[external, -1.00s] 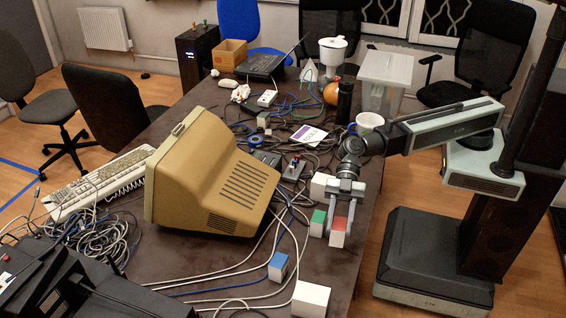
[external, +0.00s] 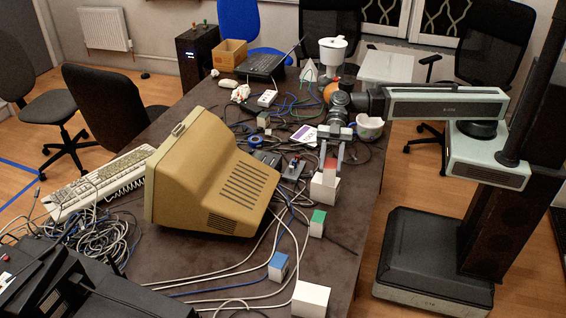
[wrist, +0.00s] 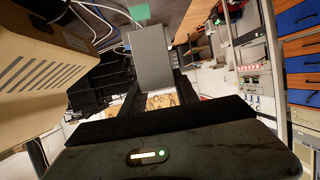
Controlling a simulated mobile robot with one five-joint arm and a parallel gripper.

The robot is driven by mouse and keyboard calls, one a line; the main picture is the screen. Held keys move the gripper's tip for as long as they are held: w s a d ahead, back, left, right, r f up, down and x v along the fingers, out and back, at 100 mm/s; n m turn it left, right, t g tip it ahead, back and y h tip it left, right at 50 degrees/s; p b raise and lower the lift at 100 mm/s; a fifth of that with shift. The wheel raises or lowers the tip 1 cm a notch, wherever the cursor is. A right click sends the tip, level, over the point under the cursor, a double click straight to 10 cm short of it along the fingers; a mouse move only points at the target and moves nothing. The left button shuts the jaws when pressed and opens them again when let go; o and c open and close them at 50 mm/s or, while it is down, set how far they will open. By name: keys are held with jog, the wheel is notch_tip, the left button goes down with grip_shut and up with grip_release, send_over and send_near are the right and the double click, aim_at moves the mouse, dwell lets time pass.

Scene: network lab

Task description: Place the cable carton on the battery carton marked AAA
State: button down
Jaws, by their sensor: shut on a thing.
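My gripper (external: 332,163) is shut on a small carton with a red face (external: 330,165), which I take to be the cable carton. The held carton is a plain grey block (wrist: 151,55) in the wrist view. It is at a larger white carton (external: 323,190), directly above or just behind its top; I cannot tell whether they touch. A green-topped carton (external: 317,223) stands nearer the camera, and its green also shows in the wrist view (wrist: 138,12). A blue-faced carton (external: 278,266) and a white carton (external: 311,299) stand nearer still. No AAA marking is readable.
A beige monitor (external: 210,175) stands left of the cartons. Loose cables and a small dark box (external: 294,170) lie beside the gripper. A white mug (external: 369,128) is behind, near the table's right edge. A strip of bare table lies right of the cartons.

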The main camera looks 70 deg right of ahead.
notch_tip(320, 180, up, 2)
jog(key=m+t+p, duration=0.1)
jog(key=m+t, duration=0.1)
send_over(317, 178)
notch_tip(317, 178, down, 8)
jog(key=b, duration=0.8)
jog(key=shift+s+f, duration=0.1)
jog(key=shift+f, duration=0.15)
jog(key=shift+r, duration=0.25)
jog(key=shift+f, duration=0.25)
jog(key=c, duration=0.9)
grip_release()
jog(key=shift+r, duration=0.1)
